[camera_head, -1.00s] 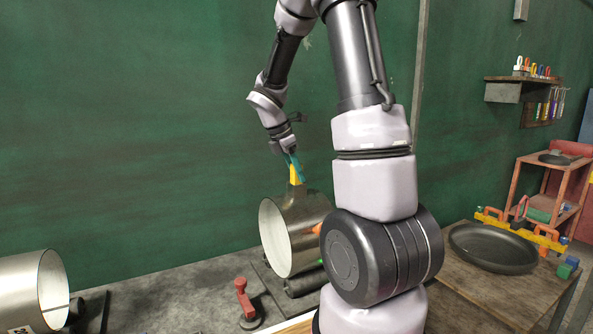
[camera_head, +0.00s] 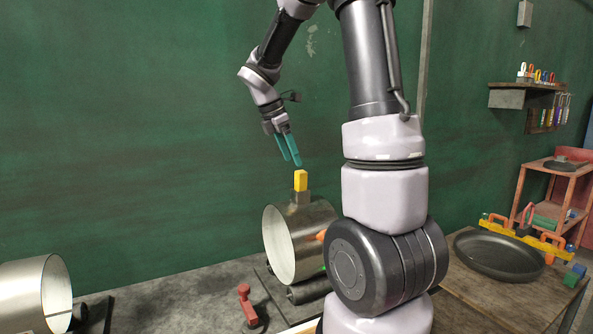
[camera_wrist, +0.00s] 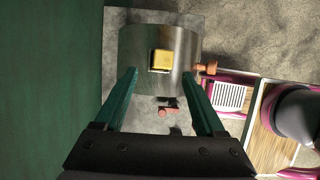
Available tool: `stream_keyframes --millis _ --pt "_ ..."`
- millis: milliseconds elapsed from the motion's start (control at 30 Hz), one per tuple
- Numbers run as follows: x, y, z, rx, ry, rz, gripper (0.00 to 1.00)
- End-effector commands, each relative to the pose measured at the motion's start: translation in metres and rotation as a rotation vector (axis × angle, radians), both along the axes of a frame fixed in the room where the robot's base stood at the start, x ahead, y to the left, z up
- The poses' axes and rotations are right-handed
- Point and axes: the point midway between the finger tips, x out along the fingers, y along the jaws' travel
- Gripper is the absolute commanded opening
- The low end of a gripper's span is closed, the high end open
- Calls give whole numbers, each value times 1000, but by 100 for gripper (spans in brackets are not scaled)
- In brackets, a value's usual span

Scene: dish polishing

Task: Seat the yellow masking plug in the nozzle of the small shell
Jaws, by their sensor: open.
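The yellow plug (camera_head: 300,180) stands upright in the nozzle (camera_head: 301,198) on top of the small steel shell (camera_head: 288,243). My gripper (camera_head: 293,163) is open and empty, with its two teal fingers just above and left of the plug in the head view. In the wrist view, the plug (camera_wrist: 160,60) shows from above as a yellow square on the shell (camera_wrist: 133,43), beyond and between the open fingertips of my gripper (camera_wrist: 162,78). The plug's lower part is hidden in the nozzle, so how deep it sits cannot be told.
A larger shell (camera_head: 35,293) lies at the far left. A red clamp (camera_head: 246,303) stands on the bench before the small shell. A dark round dish (camera_head: 498,254) sits on the wooden table at right, beside a yellow rack (camera_head: 530,236).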

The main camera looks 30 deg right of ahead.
Motion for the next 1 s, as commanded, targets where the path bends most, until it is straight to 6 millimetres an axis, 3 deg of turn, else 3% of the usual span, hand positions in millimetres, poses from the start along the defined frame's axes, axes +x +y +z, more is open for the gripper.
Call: stream_keyframes --millis 200,767,867,1000 --pt "0 9 21 -1 -1 0 72" --pt "-1 10 24 2 -3 -5 72" --pt "-10 13 30 27 -47 -62 72" --pt "-42 26 47 133 -200 -305 72"
